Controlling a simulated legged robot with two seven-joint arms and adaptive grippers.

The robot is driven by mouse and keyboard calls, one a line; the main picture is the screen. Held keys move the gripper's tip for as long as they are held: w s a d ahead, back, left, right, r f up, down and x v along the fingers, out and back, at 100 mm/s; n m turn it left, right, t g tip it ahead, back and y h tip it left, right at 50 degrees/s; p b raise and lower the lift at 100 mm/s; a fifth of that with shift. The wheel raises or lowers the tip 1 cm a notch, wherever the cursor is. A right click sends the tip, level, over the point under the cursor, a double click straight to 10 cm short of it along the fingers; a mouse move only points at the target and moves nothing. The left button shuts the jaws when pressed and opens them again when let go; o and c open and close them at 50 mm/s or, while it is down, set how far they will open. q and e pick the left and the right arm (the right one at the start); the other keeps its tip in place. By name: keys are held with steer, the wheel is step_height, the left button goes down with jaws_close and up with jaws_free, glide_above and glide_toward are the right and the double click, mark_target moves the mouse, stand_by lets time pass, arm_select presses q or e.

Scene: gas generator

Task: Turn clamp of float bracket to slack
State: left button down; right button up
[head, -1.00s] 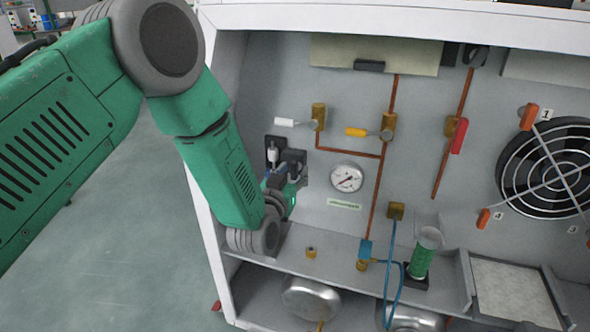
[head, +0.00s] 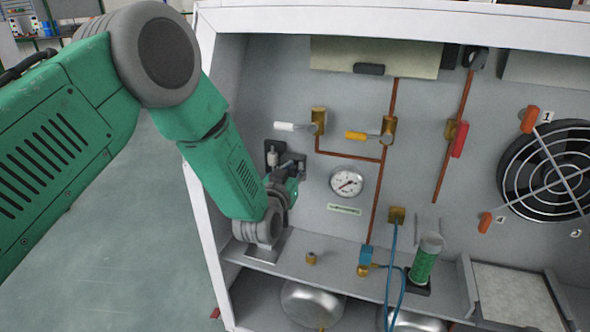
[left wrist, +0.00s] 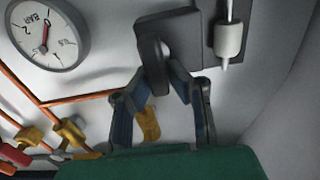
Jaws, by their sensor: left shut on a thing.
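The float bracket (head: 272,148) is a dark plate on the cabinet's back wall, with a pale float cylinder (head: 272,158) on it. In the left wrist view the white cylinder (left wrist: 228,40) stands at the upper right. The clamp (left wrist: 152,62) is a dark, rounded lever on the bracket plate (left wrist: 185,25). My left gripper (left wrist: 167,75) has its two blue-grey fingers at the clamp's lower end and is shut on it. In the head view my left gripper (head: 290,178) partly hides the clamp. My right gripper is not in view.
A pressure gauge (head: 347,182) is just right of the gripper. White-handled (head: 292,127) and yellow-handled (head: 362,135) valves sit above on copper pipes. The cabinet's left wall is close to my arm.

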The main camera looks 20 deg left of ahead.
arm_select(q)
steer(key=shift+a+n, duration=0.15)
steer(key=shift+n, duration=0.15)
steer(key=n, duration=0.2)
steer(key=shift+n+p, duration=0.3)
steer(key=shift+p, duration=0.1)
steer(key=shift+a+f+n+b, duration=0.25)
steer(key=shift+f+n+b, duration=0.15)
steer(key=shift+n, duration=2.05)
steer(key=shift+a+f+n+b, duration=0.3)
steer(key=shift+f+n+b, duration=0.15)
steer(key=shift+n, duration=2.05)
steer(key=shift+a+f+n+b, duration=0.25)
steer(key=shift+f+n+b, duration=0.15)
steer(key=shift+n, duration=2.05)
steer(key=shift+s, duration=0.1)
steer(key=c, duration=1.5)
jaws_free()
steer(key=shift+c, duration=0.2)
steer(key=shift+a, duration=0.1)
steer(key=shift+r, duration=0.1)
